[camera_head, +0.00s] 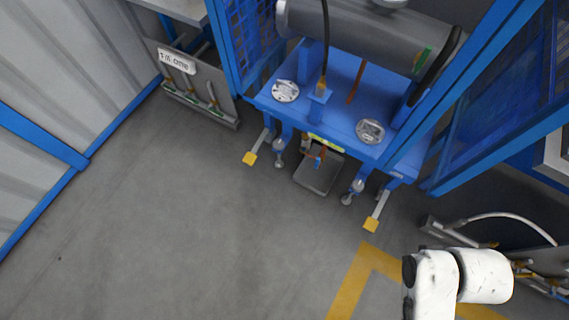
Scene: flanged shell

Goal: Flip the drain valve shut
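A small valve with an orange-brown pipe and a bit of blue (319,158) hangs under the front edge of the blue stand, which fits the drain valve. It is too small here to tell how its handle is turned. A grey drip tray (317,182) sits on the floor below it. White links of my arm show at the bottom right, well away from the valve. My gripper is not in view.
The blue stand (341,146) carries a grey cylindrical vessel (360,38). A grey panel (195,85) stands left, and piping (510,216) lies right. The grey floor in front is clear, with yellow marking (348,285).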

